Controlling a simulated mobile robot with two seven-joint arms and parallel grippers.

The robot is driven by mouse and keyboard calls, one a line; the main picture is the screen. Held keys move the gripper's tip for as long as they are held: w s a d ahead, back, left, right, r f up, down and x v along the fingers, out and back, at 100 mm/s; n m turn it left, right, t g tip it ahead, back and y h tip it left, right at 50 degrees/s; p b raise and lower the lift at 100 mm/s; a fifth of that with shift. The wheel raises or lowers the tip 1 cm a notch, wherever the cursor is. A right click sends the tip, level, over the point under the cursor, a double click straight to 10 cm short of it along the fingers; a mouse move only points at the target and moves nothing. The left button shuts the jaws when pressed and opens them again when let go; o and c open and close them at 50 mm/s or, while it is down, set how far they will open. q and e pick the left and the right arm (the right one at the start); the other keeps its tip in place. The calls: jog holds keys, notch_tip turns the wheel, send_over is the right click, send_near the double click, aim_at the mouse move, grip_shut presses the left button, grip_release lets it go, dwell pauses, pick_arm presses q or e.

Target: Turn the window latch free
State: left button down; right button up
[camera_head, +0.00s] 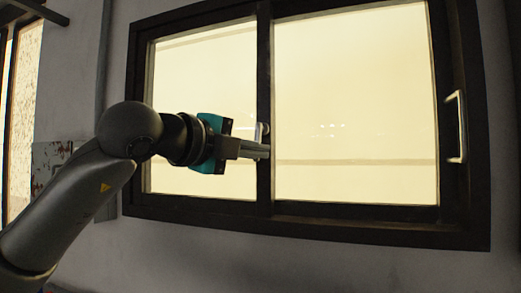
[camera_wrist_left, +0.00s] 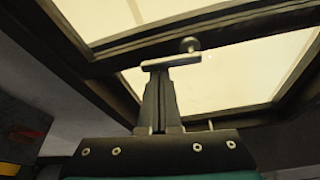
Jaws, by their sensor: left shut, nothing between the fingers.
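The window latch (camera_head: 261,130) is a small pale metal piece on the dark middle upright of the window (camera_head: 264,60). In the left wrist view the latch shows as a short pale bar with a round knob (camera_wrist_left: 190,44) near its right end. My left gripper (camera_head: 267,151) comes in from the left and is shut and empty. Its fingertips lie at the middle upright, just below the latch in the head view. In the left wrist view the fingertips (camera_wrist_left: 158,72) overlap the latch bar; I cannot tell whether they touch it. My right gripper is not in view.
A pale vertical handle (camera_head: 457,126) is on the window's right side. The dark lower frame (camera_head: 350,222) runs beneath both bright panes. A worn panel (camera_head: 48,160) is on the wall at left, partly behind my left arm. The wall below the window is clear.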

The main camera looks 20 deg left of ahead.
pick_arm(q)
jog(key=a+m+y+p, duration=0.1)
jog(key=m, duration=0.2)
jog(key=a+r+m+g+y+p, duration=0.1)
jog(key=m+y, duration=0.1)
jog(key=m, duration=0.1)
jog(key=a+r+m+y+p, duration=0.1)
jog(key=a+m+p, duration=0.1)
jog(key=m, duration=0.2)
jog(key=shift+w+a+g+y, duration=0.1)
jog(key=shift+g+y, duration=0.3)
jog(key=shift+r, duration=0.1)
jog(key=shift+d+r, duration=0.25)
jog(key=shift+d, duration=0.55)
jog(key=shift+f, duration=0.15)
